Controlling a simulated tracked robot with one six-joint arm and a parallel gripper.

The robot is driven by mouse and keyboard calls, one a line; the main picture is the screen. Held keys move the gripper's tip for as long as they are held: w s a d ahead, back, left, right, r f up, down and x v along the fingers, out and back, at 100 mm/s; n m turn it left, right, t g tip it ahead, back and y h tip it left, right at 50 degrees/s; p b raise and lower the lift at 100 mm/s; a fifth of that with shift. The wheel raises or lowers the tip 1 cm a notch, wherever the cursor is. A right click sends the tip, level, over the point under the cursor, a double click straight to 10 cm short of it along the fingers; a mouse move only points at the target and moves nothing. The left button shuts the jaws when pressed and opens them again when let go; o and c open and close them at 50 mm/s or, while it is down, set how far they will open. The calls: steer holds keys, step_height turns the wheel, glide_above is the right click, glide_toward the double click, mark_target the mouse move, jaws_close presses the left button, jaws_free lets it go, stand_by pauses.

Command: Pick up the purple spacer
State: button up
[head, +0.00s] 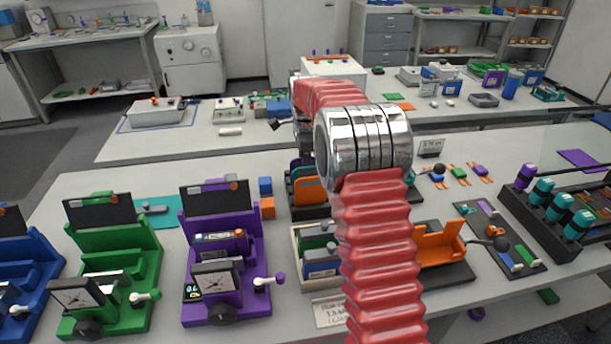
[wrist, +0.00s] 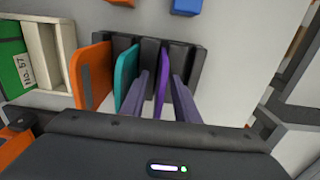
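The purple spacer (wrist: 161,78) is a thin upright plate in a black slotted rack (wrist: 187,58) in the wrist view. A teal spacer (wrist: 126,75) and an orange spacer (wrist: 92,75) stand to its left in the same rack. My gripper (wrist: 161,88) is open, with one finger on each side of the purple spacer and a visible gap to each. In the head view the rack (head: 298,211) shows with its orange spacer (head: 308,189), partly behind my red arm.
A cream box (head: 300,267) with green and grey items stands close in front of the rack. Blue and orange blocks (head: 266,197) lie left of it. A purple cycler station (head: 224,251) stands further left, an orange holder (head: 438,243) to the right.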

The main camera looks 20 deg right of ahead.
steer(key=shift+f, duration=0.35)
steer(key=shift+c, duration=0.4)
jaws_close()
